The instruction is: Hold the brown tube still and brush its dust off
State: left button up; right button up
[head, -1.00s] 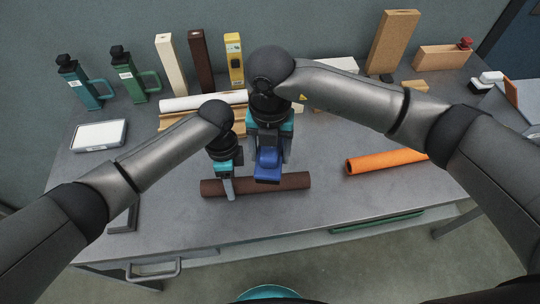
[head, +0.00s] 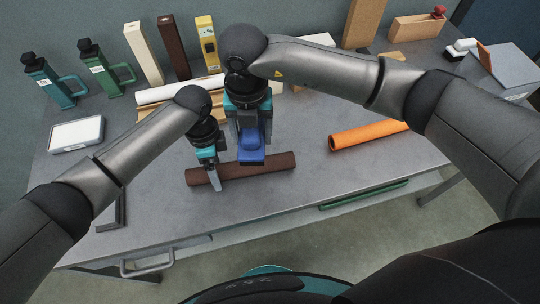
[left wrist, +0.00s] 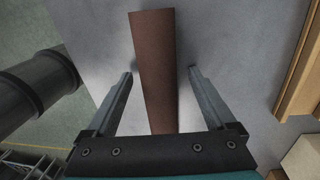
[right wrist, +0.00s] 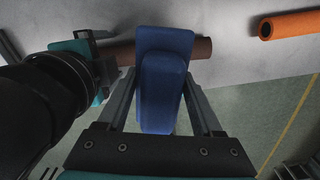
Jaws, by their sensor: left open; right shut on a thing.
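The brown tube (head: 272,166) lies on the grey table near its front edge, roughly parallel to it. My left gripper (head: 212,178) is open at the tube's left part. In the left wrist view, its two fingers stand on either side of the tube (left wrist: 154,70), with gaps between. My right gripper (right wrist: 163,108) is shut on a blue brush (right wrist: 164,75), which hangs over the middle of the tube. The brush also shows in the head view (head: 250,148). Whether it touches the tube is hidden. I cannot make out dust on the tube.
An orange tube (head: 370,135) lies to the right. A white box (head: 75,133) sits at the left.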

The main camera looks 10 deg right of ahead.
pick_arm(q)
jog(key=shift+r, duration=0.1)
notch_tip(320, 180, up, 12)
jog(key=w, duration=0.1)
jog(key=shift+w, duration=0.3)
